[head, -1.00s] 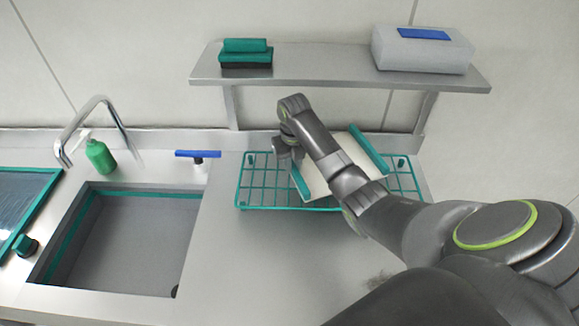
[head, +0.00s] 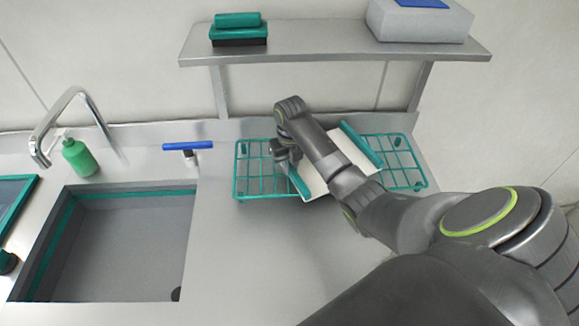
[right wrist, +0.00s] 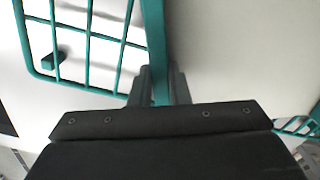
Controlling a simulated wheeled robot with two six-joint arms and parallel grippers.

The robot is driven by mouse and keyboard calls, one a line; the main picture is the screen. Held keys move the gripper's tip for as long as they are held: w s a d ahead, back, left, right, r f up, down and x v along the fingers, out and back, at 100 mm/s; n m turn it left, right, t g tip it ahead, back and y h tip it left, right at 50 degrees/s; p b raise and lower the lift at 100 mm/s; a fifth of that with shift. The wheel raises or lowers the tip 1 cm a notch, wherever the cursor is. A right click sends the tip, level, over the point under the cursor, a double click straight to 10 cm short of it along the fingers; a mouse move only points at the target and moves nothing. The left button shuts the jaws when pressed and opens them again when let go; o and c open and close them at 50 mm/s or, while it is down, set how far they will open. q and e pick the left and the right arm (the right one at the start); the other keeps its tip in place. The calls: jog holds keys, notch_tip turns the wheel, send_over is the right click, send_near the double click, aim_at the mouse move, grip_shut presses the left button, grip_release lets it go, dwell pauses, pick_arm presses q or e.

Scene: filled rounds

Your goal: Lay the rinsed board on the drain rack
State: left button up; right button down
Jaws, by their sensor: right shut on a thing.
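The board (head: 352,150) is white with a teal strip along two opposite edges. It lies at a slant over the middle of the teal wire drain rack (head: 236,176), partly hidden by my right arm. My right gripper (right wrist: 160,88) is shut on the board's teal edge strip (right wrist: 154,35); the board's pale face (right wrist: 235,50) fills the right of the right wrist view. Rack wires (right wrist: 88,45) show to the left of the strip there. I cannot tell whether the board touches the rack. My left gripper is out of view.
A sink (head: 110,245) with a tap (head: 85,95) is at left, beside a green bottle (head: 79,158) and a blue-handled tool (head: 187,146). A shelf (head: 320,48) above the rack holds teal-and-black blocks (head: 238,33) and a grey box (head: 420,22). The counter front is clear.

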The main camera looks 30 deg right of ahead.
jog(key=shift+s+d, duration=0.15)
jog(key=shift+d, duration=0.1)
jog(key=c, duration=1.6)
grip_release()
jog(key=shift+s+d+f, duration=0.1)
jog(key=shift+s+d, duration=0.05)
jog(key=shift+d, duration=0.05)
jog(key=shift+o, duration=1.2)
jog(key=shift+a, duration=0.2)
jog(key=shift+r, duration=0.65)
notch_tip(320, 180, up, 4)
jog(key=shift+r+b, duration=0.15)
jog(key=shift+b, duration=0.65)
jog(key=shift+r+p, duration=0.6)
jog(key=shift+r, duration=0.5)
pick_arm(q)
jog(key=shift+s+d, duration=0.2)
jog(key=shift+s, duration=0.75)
